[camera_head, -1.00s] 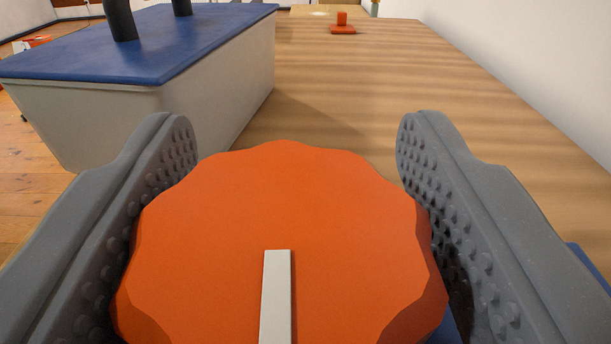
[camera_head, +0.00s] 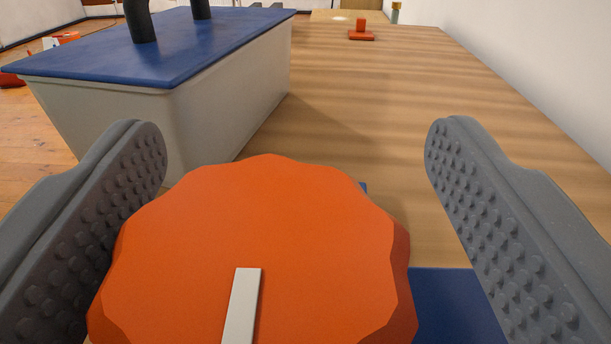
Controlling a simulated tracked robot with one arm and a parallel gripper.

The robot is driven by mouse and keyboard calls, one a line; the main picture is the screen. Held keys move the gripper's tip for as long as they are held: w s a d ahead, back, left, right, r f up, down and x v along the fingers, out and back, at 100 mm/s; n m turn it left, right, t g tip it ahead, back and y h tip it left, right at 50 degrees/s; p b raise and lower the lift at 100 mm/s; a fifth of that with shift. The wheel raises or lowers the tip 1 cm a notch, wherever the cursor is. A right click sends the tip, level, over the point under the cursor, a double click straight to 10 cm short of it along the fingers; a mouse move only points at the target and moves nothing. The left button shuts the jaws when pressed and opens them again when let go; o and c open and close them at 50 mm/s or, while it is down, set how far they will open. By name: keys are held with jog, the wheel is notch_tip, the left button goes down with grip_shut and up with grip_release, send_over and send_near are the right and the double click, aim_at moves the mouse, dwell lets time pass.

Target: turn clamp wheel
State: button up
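The clamp wheel (camera_head: 260,230) is a large orange disc with a scalloped edge and a white bar mark (camera_head: 242,305) on its face. It fills the lower middle of the view, and its bottom is cut off by the frame. My gripper (camera_head: 296,150) is open, with one grey studded finger on each side of the wheel. A clear gap shows between the right finger and the wheel. The left finger is close to the wheel's left edge; I cannot tell if they touch. The white mark leans slightly, its top to the right.
A pale box with a blue lid (camera_head: 130,45) and dark posts stands at the left on the wooden surface (camera_head: 370,110). A blue part (camera_head: 455,300) shows beneath the wheel at the right. A small orange object (camera_head: 361,33) lies far back. A white wall (camera_head: 540,60) runs along the right.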

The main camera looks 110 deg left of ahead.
aim_at(292, 185)
jog(key=shift+f, duration=0.1)
jog(key=shift+s, duration=0.2)
jog(key=r, duration=0.3)
jog(key=shift+w+r+p, duration=0.2)
jog(key=shift+r+p, duration=0.1)
jog(key=shift+s+d+r, duration=0.1)
jog(key=shift+s+d, duration=0.1)
jog(key=shift+s, duration=0.15)
jog(key=s+d, duration=0.2)
jog(key=s, duration=0.5)
jog(key=s+d+r+p, duration=0.1)
jog(key=s+d, duration=0.1)
jog(key=s, duration=0.5)
jog(key=shift+s+d, duration=0.3)
jog(key=shift+d, duration=0.05)
dwell(0.3)
